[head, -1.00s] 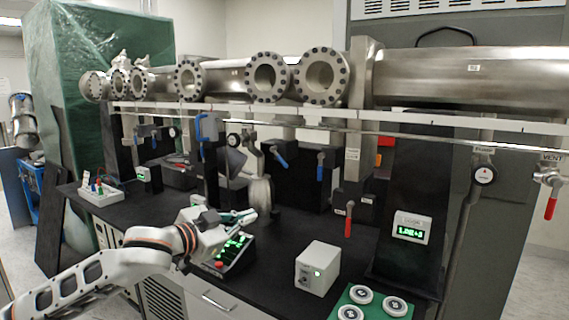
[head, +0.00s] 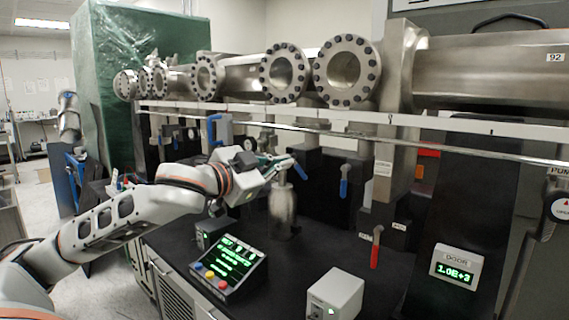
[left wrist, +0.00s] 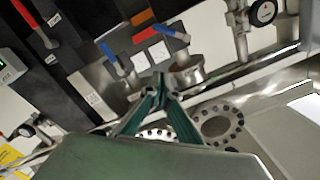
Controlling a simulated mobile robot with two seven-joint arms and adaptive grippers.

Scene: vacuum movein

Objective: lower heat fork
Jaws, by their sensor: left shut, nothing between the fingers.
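My left gripper (head: 287,163) is raised in front of the dark column below the steel chamber, its tips close to a blue-handled lever (head: 301,170). I cannot tell from the head view whether they touch. In the left wrist view its green fingers (left wrist: 158,84) meet at the tips with nothing between them. Two blue handles show beyond them, one at upper right (left wrist: 175,34) and one at upper left (left wrist: 108,53). Another blue handle (head: 344,187) hangs further right in the head view. No part is clearly recognizable as the heat fork. My right gripper is out of view.
A control box with a green screen (head: 228,263) and a white box (head: 335,296) stand on the black bench. A red handle (head: 376,247) hangs above the bench. A steel cylinder (head: 282,206) stands below my gripper. The flanged chamber (head: 345,70) runs above.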

